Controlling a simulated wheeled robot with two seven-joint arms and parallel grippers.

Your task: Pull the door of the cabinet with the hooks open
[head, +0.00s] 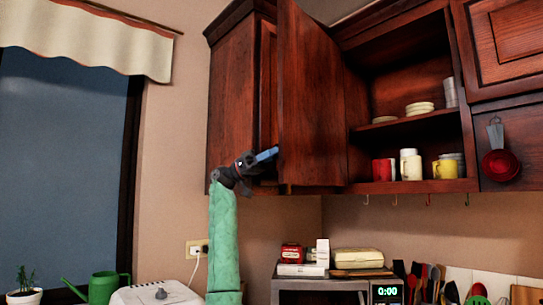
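The cabinet with the hooks (408,187) is on the wall, with small hooks under its bottom edge. Its dark wood door (312,100) stands wide open, swung out to the left. Cups and dishes show on the shelves inside. My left gripper (268,157) is at the lower left edge of the open door, a blue finger pointing at that edge. Its other finger is not clearly seen, and I cannot tell whether it touches the door.
A closed cabinet (231,100) stands to the left, partly behind the door. A red measuring cup (501,165) hangs at right. A microwave (320,290) with boxes on top is below. The window (60,150) is at left.

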